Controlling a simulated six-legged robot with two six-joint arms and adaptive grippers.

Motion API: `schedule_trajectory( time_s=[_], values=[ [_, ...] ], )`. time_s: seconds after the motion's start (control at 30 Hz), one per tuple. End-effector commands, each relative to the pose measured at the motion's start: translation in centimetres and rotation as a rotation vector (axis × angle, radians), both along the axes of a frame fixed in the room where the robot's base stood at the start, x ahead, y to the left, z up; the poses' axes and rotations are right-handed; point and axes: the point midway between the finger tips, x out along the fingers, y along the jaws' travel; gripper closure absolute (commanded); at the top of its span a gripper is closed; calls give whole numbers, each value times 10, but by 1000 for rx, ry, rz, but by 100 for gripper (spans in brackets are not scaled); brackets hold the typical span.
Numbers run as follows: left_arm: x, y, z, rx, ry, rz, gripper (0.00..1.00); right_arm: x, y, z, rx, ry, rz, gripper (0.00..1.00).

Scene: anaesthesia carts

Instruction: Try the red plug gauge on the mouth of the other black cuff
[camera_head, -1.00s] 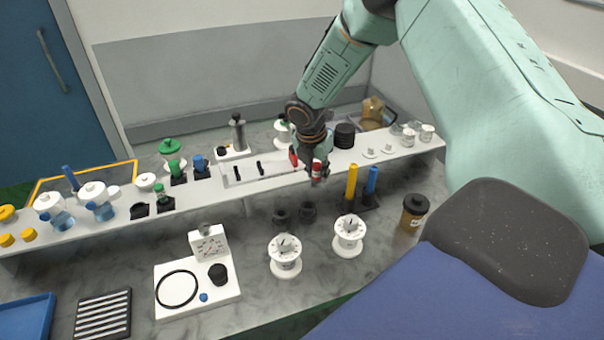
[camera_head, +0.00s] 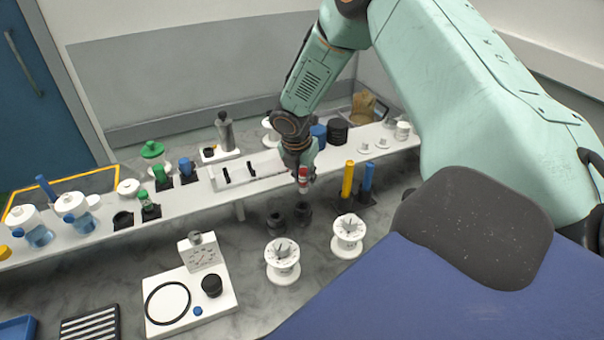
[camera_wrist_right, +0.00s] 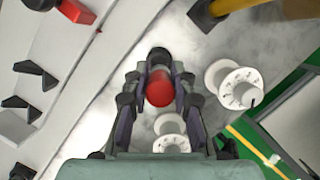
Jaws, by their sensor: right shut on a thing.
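My right gripper (camera_head: 302,172) is shut on the red plug gauge (camera_head: 303,184), which has a pale band and points down. In the right wrist view the gauge's red end (camera_wrist_right: 159,90) sits between the fingers. Two black cuffs stand side by side on the grey marble top, a left one (camera_head: 276,221) and a right one (camera_head: 303,212). The gauge is above and close to the right cuff, seemingly apart from it. In the right wrist view a black cuff (camera_wrist_right: 159,57) shows just beyond the gauge; the other cuff cannot be made out there. My left gripper is not in view.
A white raised shelf (camera_head: 190,204) with bottles and holders runs behind the cuffs. A yellow post (camera_head: 347,180) and a blue post (camera_head: 368,178) are close on the right. A white gauge stand (camera_head: 190,300) is front left.

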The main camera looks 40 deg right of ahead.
Motion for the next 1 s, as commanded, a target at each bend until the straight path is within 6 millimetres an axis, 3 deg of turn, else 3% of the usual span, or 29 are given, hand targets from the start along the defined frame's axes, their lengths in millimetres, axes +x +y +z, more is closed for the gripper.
schedule_trajectory(
  time_s=[0.07,1.0],
  values=[
    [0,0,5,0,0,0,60,0,0,2,-2,-1,0,100],
    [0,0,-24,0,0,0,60,3,0,-55,-2,-1,1,100]
  ],
)
